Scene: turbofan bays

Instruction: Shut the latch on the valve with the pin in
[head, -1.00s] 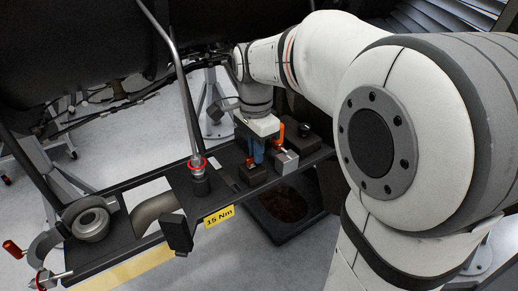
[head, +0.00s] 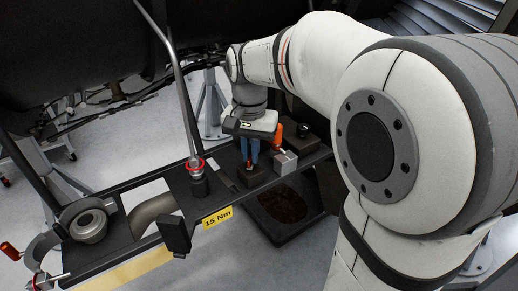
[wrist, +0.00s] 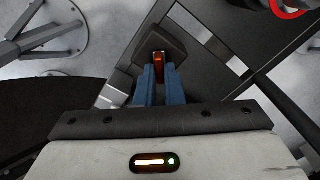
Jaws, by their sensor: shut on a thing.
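My gripper (head: 250,162) has blue fingers and points down at a dark block (head: 252,180) on the black shelf. The gripper also shows in the wrist view (wrist: 159,72), its fingertips on either side of a small orange latch part (wrist: 158,61) on the dark block (wrist: 168,42). The fingers are shut on this orange part and hide some of it. To the right, a grey cube (head: 285,162) stands near an upright orange lever (head: 277,134). I cannot make out a pin on either unit.
The shelf (head: 213,205) carries a yellow "15 Nm" label (head: 218,216). Left of my gripper, a red-ringed fitting (head: 197,172) joins a grey rod. A dark box (head: 310,140) is at the right back. A round grey fitting (head: 90,224) and curved pipe are at far left.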

